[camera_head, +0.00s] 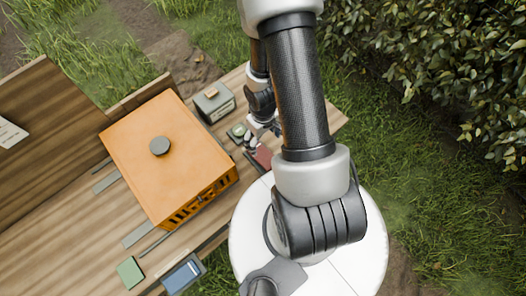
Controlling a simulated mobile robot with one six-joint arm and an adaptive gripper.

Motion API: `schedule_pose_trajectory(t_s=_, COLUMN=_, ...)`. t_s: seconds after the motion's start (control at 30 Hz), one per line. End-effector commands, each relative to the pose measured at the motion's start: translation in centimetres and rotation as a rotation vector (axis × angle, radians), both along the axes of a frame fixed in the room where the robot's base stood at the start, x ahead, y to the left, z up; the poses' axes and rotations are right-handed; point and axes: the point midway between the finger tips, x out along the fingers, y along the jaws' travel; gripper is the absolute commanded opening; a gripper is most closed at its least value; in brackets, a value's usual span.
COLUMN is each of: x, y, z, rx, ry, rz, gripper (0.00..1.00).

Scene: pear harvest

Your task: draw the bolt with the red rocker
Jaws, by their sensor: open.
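My gripper (264,122) is small and partly hidden behind my own arm link, over the far right part of the wooden bench. Its jaws are open, and I see nothing held in them. Just below it a dark red flat piece (262,157) shows at the bench's edge; I cannot tell whether it is the red rocker. Small grey and greenish parts (239,131) lie close to the gripper's left. I cannot make out a bolt in this view.
A green pad (130,272) and a blue item (183,275) lie in front. Bushes (430,70) are at right.

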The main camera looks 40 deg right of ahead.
Motion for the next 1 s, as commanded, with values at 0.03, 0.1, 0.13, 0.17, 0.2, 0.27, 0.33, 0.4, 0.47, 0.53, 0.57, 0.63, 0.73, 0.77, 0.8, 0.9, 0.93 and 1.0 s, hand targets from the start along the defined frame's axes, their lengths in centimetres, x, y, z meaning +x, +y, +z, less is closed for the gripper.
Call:
schedule_pose_trajectory(t_s=0.03, x=0.0, y=0.0, z=-1.4, rx=0.000, ry=0.000, rz=0.000, gripper=0.75)
schedule_pose_trajectory(t_s=0.1, x=0.0, y=0.0, z=-2.4, rx=0.000, ry=0.000, rz=0.000, gripper=0.75)
schedule_pose_trajectory(t_s=0.13, x=0.0, y=0.0, z=-2.8, rx=0.000, ry=0.000, rz=0.000, gripper=0.75)
schedule_pose_trajectory(t_s=0.17, x=0.0, y=0.0, z=-3.2, rx=0.000, ry=0.000, rz=0.000, gripper=0.75)
schedule_pose_trajectory(t_s=0.2, x=0.0, y=0.0, z=-3.8, rx=0.000, ry=0.000, rz=0.000, gripper=0.75)
schedule_pose_trajectory(t_s=0.27, x=0.0, y=0.0, z=-4.6, rx=0.000, ry=0.000, rz=0.000, gripper=0.75)
schedule_pose_trajectory(t_s=0.33, x=0.0, y=0.0, z=-5.6, rx=0.000, ry=0.000, rz=0.000, gripper=0.75)
schedule_pose_trajectory(t_s=0.4, x=0.0, y=0.0, z=-6.6, rx=0.000, ry=0.000, rz=0.000, gripper=0.75)
schedule_pose_trajectory(t_s=0.47, x=0.0, y=0.0, z=-7.4, rx=0.000, ry=0.000, rz=0.001, gripper=0.75)
schedule_pose_trajectory(t_s=0.53, x=0.0, y=0.0, z=-8.4, rx=0.000, ry=0.000, rz=0.001, gripper=0.75)
schedule_pose_trajectory(t_s=0.57, x=0.0, y=0.0, z=-8.8, rx=0.000, ry=0.000, rz=0.001, gripper=0.75)
schedule_pose_trajectory(t_s=0.63, x=0.0, y=0.0, z=-9.8, rx=0.000, ry=0.000, rz=0.001, gripper=0.75)
schedule_pose_trajectory(t_s=0.73, x=0.0, y=0.0, z=-11.1, rx=0.000, ry=0.000, rz=0.001, gripper=0.75)
schedule_pose_trajectory(t_s=0.77, x=0.0, y=0.0, z=-11.4, rx=0.000, ry=0.000, rz=0.001, gripper=0.75)
schedule_pose_trajectory(t_s=0.8, x=0.0, y=0.0, z=-11.8, rx=0.000, ry=0.000, rz=0.001, gripper=0.75)
schedule_pose_trajectory(t_s=0.9, x=0.0, y=0.0, z=-12.3, rx=0.000, ry=0.000, rz=0.001, gripper=0.75)
schedule_pose_trajectory(t_s=0.93, x=0.0, y=0.0, z=-12.4, rx=0.000, ry=0.000, rz=0.001, gripper=0.75)
schedule_pose_trajectory(t_s=1.0, x=0.0, y=0.0, z=-12.5, rx=0.000, ry=0.000, rz=0.001, gripper=0.75)
